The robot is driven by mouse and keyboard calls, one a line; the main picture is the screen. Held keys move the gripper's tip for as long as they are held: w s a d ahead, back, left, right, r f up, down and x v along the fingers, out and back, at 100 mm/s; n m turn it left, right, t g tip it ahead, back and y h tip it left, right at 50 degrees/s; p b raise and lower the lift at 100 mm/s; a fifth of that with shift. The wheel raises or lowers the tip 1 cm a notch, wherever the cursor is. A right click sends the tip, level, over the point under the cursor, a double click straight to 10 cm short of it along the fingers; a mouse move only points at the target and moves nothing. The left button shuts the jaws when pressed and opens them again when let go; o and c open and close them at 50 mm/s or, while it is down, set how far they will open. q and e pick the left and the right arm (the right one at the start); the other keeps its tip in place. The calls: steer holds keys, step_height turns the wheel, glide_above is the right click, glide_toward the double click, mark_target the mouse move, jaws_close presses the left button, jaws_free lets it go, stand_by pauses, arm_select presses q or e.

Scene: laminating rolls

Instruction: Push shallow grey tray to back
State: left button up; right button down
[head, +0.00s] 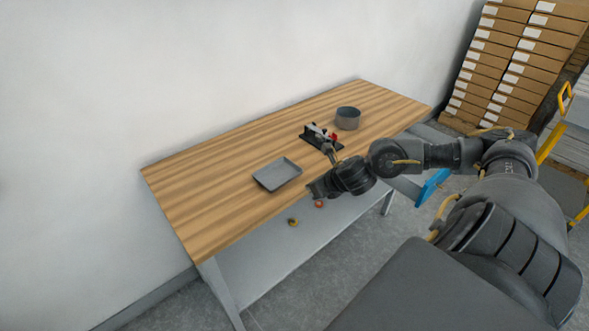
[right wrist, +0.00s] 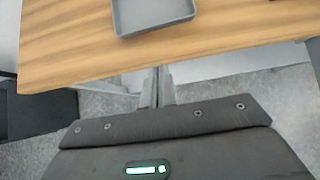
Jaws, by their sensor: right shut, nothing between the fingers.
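The shallow grey tray (head: 278,174) lies flat on the wooden table, near its front edge, in the head view. In the right wrist view the tray (right wrist: 152,14) is at the top, partly cut off by the frame edge. My right gripper (head: 312,192) is beside the table's front edge, to the right of and nearer than the tray, apart from it. In the right wrist view its fingers (right wrist: 158,72) are together and empty, pointing toward the table edge below the tray. My left gripper is not in view.
The wooden table (head: 215,200) stands against a white wall. Behind the tray the tabletop is clear. Small round items (head: 293,222) show below the front edge.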

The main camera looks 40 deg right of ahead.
mark_target(288, 183)
steer(key=p+x, duration=0.1)
steer(key=x, duration=0.4)
steer(key=shift+w+f, duration=0.25)
steer(key=shift+w, duration=0.1)
steer(key=w+p, duration=0.1)
steer(key=w, duration=0.3)
steer(key=shift+f+p, duration=0.15)
steer(key=shift+p, duration=0.25)
steer(key=shift+w, duration=0.1)
